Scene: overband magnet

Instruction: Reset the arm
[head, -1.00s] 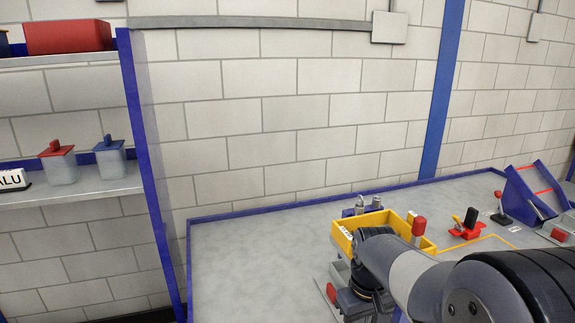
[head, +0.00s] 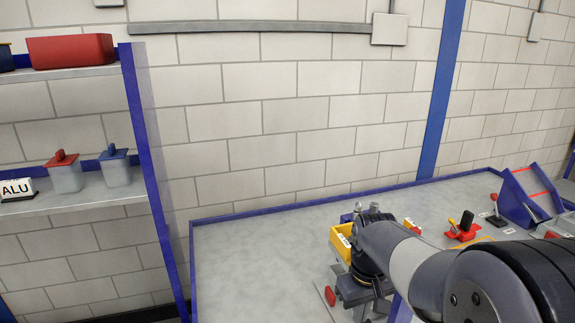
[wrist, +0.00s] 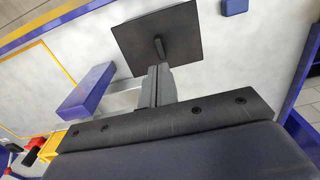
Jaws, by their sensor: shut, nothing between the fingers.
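My gripper (wrist: 160,84) is shut and empty in the wrist view, its two grey fingers together. Beyond the fingertips is a dark square plate (wrist: 180,38) with a short upright handle; I cannot tell whether the fingers touch it. In the head view my arm reaches over the bench at the lower right, bent downward, and its own links hide most of the gripper.
The grey bench (head: 255,250) has a clear left part and a blue rim. A yellow bin (head: 341,240) is partly behind my arm. A red clamp-like item (head: 461,234) and a blue sloped stand (head: 528,195) are farther right. Shelves (head: 75,198) stand left.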

